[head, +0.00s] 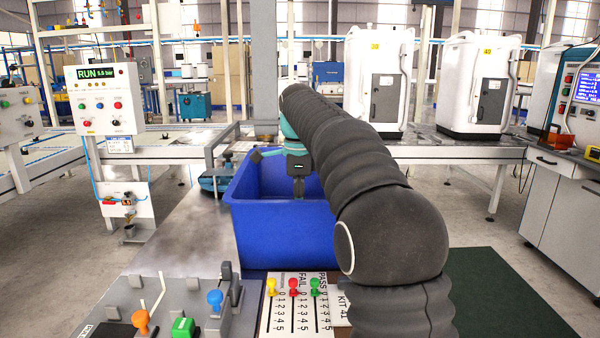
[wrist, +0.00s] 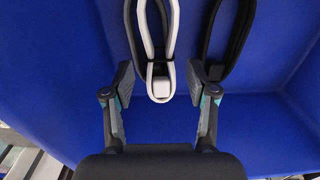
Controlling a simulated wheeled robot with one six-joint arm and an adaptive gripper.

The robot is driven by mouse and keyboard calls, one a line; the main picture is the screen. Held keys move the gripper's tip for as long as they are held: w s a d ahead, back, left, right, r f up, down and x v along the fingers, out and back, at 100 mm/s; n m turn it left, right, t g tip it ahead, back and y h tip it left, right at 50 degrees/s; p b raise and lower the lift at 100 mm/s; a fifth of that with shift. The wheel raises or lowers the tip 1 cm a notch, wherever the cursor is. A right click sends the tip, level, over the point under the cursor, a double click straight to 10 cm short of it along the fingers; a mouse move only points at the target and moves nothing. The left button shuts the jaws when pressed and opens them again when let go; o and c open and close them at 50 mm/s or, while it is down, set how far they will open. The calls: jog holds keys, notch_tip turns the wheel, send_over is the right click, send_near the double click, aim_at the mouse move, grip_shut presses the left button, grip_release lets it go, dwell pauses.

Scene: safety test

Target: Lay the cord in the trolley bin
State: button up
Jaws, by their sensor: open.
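A blue bin (head: 280,235) stands in front of me, and my arm reaches down into it. My gripper (head: 298,190) is inside the bin's opening in the head view. In the wrist view my gripper (wrist: 160,78) is open, with one finger on each side of the lower end of a looped white cord (wrist: 146,35). That end has a small white block on it; I see no finger touching it. A looped black cord (wrist: 238,45) is at the right, beyond the right finger. The frames do not tell which is the task's cord. The cords' upper ends are cut off.
A panel with colored knobs (head: 182,325) and a pass/fail board with pegs (head: 294,300) lie in front of the bin. A grey bench (head: 185,235) is at its left. White machines (head: 378,75) stand behind at the right. A RUN control box (head: 103,98) is at the left.

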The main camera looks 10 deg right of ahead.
notch_tip(320, 180, up, 8)
jog(key=shift+p, duration=0.35)
jog(key=shift+r, duration=0.15)
